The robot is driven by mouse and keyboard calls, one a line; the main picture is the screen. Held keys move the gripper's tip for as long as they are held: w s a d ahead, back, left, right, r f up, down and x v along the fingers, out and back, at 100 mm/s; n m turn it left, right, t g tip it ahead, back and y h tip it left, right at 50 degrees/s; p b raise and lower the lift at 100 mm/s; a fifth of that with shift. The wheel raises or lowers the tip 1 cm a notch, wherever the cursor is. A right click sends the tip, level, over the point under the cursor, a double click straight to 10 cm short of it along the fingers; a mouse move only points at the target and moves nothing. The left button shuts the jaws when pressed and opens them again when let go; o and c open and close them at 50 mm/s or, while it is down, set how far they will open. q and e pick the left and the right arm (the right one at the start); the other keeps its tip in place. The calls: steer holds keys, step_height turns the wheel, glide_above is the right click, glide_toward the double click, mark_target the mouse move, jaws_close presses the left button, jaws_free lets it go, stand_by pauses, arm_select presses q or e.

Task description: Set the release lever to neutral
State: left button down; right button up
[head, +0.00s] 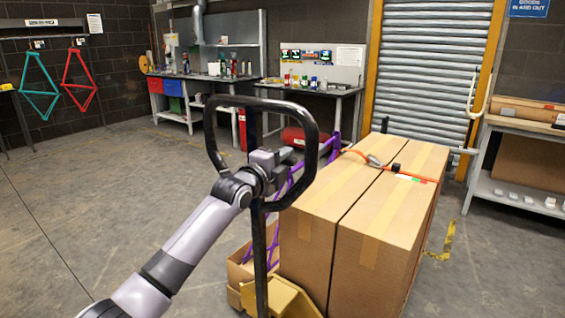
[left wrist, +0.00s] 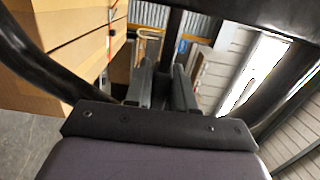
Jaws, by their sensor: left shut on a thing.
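The black loop handle (head: 310,118) of a pallet truck stands upright in the middle of the head view, on a dark mast (head: 260,255). My left gripper (head: 287,158) reaches into the loop from the left and is shut on a dark part there, which looks like the release lever. The fingers and wrist hide most of the lever, so its setting cannot be read. In the left wrist view, my left gripper's two fingers (left wrist: 164,88) have a dark piece between them, and the handle's black tube (left wrist: 45,72) curves past on both sides. My right gripper is not in view.
Two tall cardboard boxes (head: 345,205) with an orange strap (head: 400,173) stand on the truck, close right of the handle. Workbenches (head: 210,85), a roller shutter (head: 435,60) and a shelf (head: 515,185) line the back and right. Grey floor (head: 90,200) is clear on the left.

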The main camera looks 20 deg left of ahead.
arm_select(q)
steer(key=shift+d+f, duration=0.1)
steer(key=c, duration=1)
jaws_free()
steer(key=shift+c, duration=0.2)
steer(key=shift+s, duration=0.1)
steer(key=v, duration=0.7)
steer(key=shift+b, duration=0.35)
